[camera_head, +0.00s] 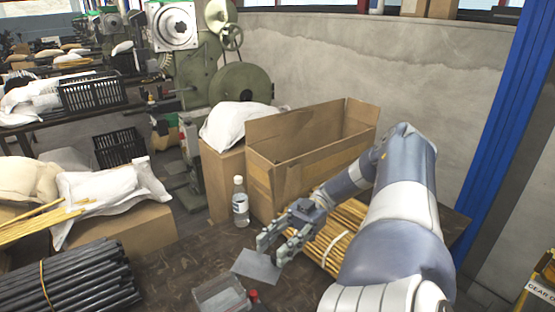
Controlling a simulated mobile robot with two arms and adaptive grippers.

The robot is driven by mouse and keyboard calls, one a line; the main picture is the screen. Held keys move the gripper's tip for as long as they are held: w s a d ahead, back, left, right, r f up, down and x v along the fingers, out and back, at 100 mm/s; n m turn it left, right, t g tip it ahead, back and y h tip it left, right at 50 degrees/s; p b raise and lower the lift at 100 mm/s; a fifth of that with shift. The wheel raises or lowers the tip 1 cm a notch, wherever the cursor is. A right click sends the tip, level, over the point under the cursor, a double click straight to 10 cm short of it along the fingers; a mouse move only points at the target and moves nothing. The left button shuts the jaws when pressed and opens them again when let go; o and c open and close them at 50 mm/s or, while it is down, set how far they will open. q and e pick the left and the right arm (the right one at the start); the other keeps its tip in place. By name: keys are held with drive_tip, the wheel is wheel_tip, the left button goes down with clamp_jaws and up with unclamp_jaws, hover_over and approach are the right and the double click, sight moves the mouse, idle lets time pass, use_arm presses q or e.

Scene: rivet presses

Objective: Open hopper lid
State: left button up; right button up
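A clear, open-topped box (220,297), which may be the hopper, sits at the bottom edge of the picture and is partly cut off. A thin flat grey plate (257,267), which looks like its lid, stands tilted above and to the right of the box. My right gripper (271,254) reaches in from the right, with its fingertips at the plate's upper right edge. Its two fingers look spread apart. I cannot tell whether they touch the plate. My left gripper is not in view.
A clear bottle (240,203) and an open cardboard box (310,148) stand behind my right gripper. Bundled yellow rods (335,240) lie beneath my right arm. Black rods (70,283) lie at left. A small red part (254,296) is beside the clear box. The dark tabletop (180,265) is bare left of it.

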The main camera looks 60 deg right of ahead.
drive_tip(key=shift+s+d+r, duration=0.1)
drive_tip(key=shift+r, duration=2.6)
